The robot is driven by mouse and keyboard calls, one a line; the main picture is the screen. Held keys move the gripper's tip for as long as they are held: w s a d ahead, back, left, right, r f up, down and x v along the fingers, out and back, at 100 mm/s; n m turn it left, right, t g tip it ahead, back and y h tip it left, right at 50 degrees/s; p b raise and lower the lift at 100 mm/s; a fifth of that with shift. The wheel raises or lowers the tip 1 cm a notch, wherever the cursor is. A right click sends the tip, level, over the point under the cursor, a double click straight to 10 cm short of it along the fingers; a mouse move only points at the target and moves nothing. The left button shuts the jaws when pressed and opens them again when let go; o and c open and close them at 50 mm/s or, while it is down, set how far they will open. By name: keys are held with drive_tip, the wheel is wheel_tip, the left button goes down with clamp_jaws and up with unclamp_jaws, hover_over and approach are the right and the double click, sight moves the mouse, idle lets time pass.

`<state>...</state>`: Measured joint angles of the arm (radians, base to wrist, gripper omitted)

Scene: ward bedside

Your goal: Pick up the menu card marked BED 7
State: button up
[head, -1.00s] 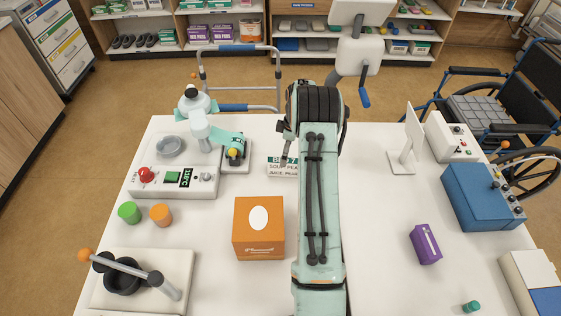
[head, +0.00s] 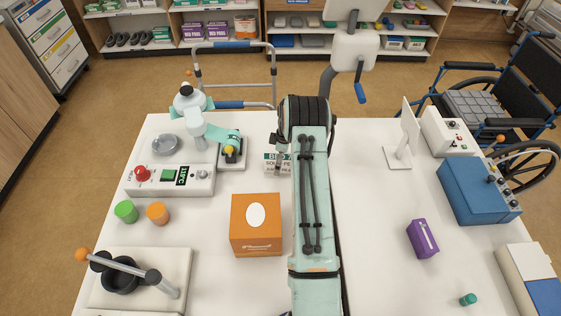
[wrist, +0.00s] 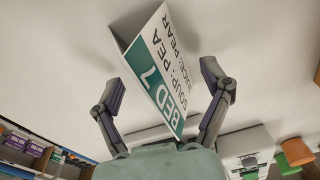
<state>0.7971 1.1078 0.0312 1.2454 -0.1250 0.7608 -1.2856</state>
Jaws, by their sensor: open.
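The menu card marked BED 7 (head: 271,163) is a folded white card with a green band, standing on the white table (head: 375,230). In the head view my arm hides its right part. In the wrist view the card (wrist: 168,62) shows "BED 7", "SOUP: PEA" and "JUICE: PEAR". My gripper (wrist: 166,82) is open, one finger on either side of the card, with a visible gap on both sides. In the head view my gripper is mostly hidden behind my arm.
An orange box (head: 256,238) stands in front of the card. A white upright panel (head: 409,130) stands to the right. Table between is clear.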

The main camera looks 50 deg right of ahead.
drive_tip(key=shift+f, duration=0.15)
drive_tip(key=c, duration=1)
drive_tip(key=shift+c, duration=0.2)
